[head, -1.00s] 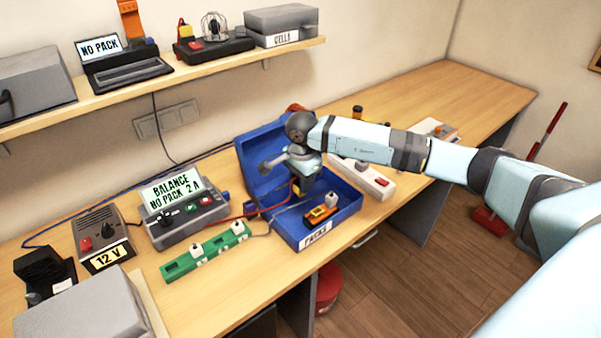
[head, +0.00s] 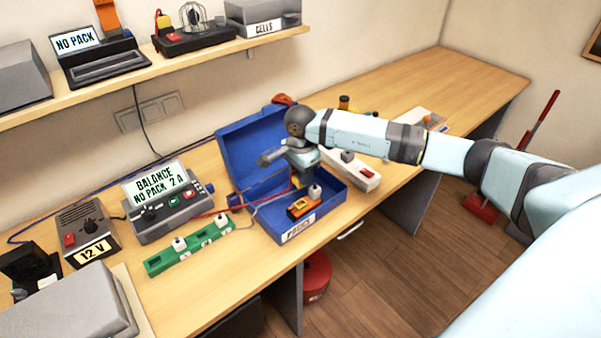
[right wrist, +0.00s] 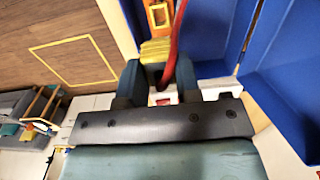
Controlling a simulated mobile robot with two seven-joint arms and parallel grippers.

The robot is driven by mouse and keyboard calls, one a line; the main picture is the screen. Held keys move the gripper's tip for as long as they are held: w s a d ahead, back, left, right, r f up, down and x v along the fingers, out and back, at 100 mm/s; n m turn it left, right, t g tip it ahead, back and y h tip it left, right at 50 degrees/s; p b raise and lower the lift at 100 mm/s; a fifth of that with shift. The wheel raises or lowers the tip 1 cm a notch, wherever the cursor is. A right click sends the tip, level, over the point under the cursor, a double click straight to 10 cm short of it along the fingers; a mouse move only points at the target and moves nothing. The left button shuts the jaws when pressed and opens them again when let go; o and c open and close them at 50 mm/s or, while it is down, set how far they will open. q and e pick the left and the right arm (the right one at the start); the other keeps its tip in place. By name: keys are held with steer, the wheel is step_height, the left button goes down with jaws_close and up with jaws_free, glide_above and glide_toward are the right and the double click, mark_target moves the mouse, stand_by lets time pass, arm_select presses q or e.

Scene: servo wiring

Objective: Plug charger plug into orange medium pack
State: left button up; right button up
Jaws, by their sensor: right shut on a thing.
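My right gripper (head: 300,176) reaches into the blue box marked PACKS (head: 299,232). It is shut on the yellow charger plug (right wrist: 157,50), which has a red lead (right wrist: 175,50) running across it in the right wrist view. The orange pack (head: 302,207) lies in the box just in front of the gripper, with a pale connector (head: 315,191) at its end. The pack's orange end also shows just beyond the plug in the right wrist view (right wrist: 159,15). Whether plug and pack touch is unclear. My left gripper is not in view.
The balance charger (head: 167,206) reads "BALANCE NO PACK 2 A". A green strip with white connectors (head: 190,246) lies in front of it. The box's raised lid (head: 245,150) stands behind the gripper. A white power strip (head: 350,170) is to the right.

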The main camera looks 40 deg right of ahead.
steer(key=shift+f+b, duration=1.1)
steer(key=shift+f, duration=0.2)
steer(key=shift+f+b, duration=1.3)
steer(key=shift+f, duration=0.3)
steer(key=shift+b, duration=0.7)
steer(key=shift+f+b, duration=1.05)
steer(key=shift+f, duration=0.25)
steer(key=o, duration=1)
